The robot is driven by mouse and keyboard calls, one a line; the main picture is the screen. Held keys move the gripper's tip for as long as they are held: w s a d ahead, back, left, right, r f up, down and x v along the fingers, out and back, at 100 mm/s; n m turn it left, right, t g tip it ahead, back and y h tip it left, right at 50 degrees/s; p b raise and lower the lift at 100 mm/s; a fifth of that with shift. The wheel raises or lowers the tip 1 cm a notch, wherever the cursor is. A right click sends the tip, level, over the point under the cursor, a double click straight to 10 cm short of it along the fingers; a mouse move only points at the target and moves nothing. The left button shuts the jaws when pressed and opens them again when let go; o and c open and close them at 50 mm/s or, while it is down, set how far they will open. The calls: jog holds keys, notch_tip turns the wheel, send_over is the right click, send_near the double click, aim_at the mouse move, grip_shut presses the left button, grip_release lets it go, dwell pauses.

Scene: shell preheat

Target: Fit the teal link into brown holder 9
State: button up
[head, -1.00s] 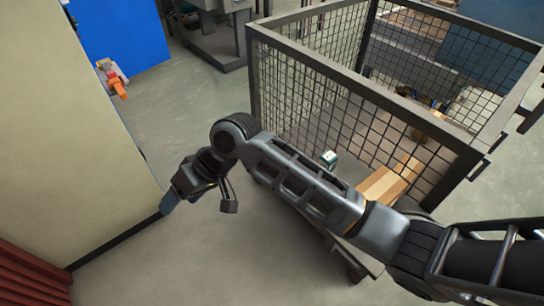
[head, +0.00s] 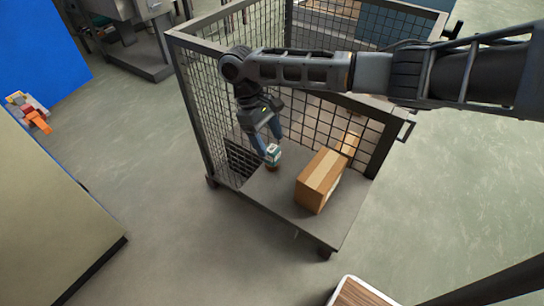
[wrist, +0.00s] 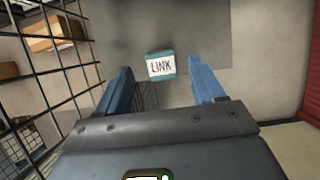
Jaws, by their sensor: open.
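The teal link (head: 273,155) is a small block with a white label on the grey deck of the mesh-sided cart (head: 318,228). The wrist view shows the link (wrist: 160,66) with its label reading "LINK", framed between my two blue fingers and seemingly a little beyond their tips. My gripper (head: 267,140) is open and points down at the link from just above. I cannot tell whether a finger touches it. I cannot make out brown holder 9 in either view.
A cardboard box (head: 321,180) stands on the deck to the right of the link. The cart's wire mesh (head: 200,105) rises close beside my arm. A wood-topped surface (head: 358,293) shows at the bottom edge. Open floor (head: 150,190) lies left of the cart.

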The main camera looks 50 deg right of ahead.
aim_at(273, 149)
jog(key=shift+p+x, duration=0.35)
jog(key=shift+x, duration=2.25)
jog(key=shift+a, duration=0.1)
grip_shut()
jog(key=shift+r, duration=0.2)
jog(key=shift+r, duration=0.25)
notch_tip(273, 149, up, 3)
jog(key=shift+w+a+r, duration=0.15)
jog(key=shift+r, duration=0.1)
jog(key=w+a+r+b, duration=0.1)
jog(key=w+a+r, duration=0.5)
jog(key=w+a, duration=0.1)
jog(key=shift+w+a+r+b, duration=0.3)
jog(key=shift+w+r, duration=0.05)
jog(key=shift+w, duration=0.35)
